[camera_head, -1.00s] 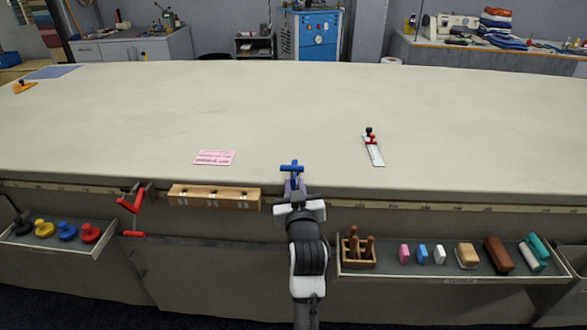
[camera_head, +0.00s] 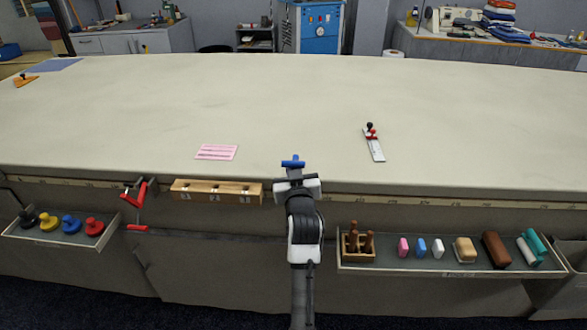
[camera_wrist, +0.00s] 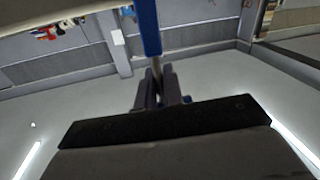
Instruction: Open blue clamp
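The blue clamp (camera_head: 293,162) sits at the near edge of the table, in the middle of the head view. Only its blue top shows there; my gripper (camera_head: 295,180) hides the rest. In the wrist view its blue bar (camera_wrist: 149,28) runs down from the top, with a thin metal screw below it. The two fingers of my gripper (camera_wrist: 158,84) stand close together on either side of the screw and look shut on it. A small blue piece shows beside the right finger. The screw's lower end is hidden.
A red clamp (camera_head: 140,197) and a wooden block (camera_head: 216,192) are on the table's front edge to the left. Trays with knobs (camera_head: 60,228) and with small blocks (camera_head: 450,262) hang left and right. A pink paper (camera_head: 217,152) and a metal rule (camera_head: 375,147) lie on the cloth.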

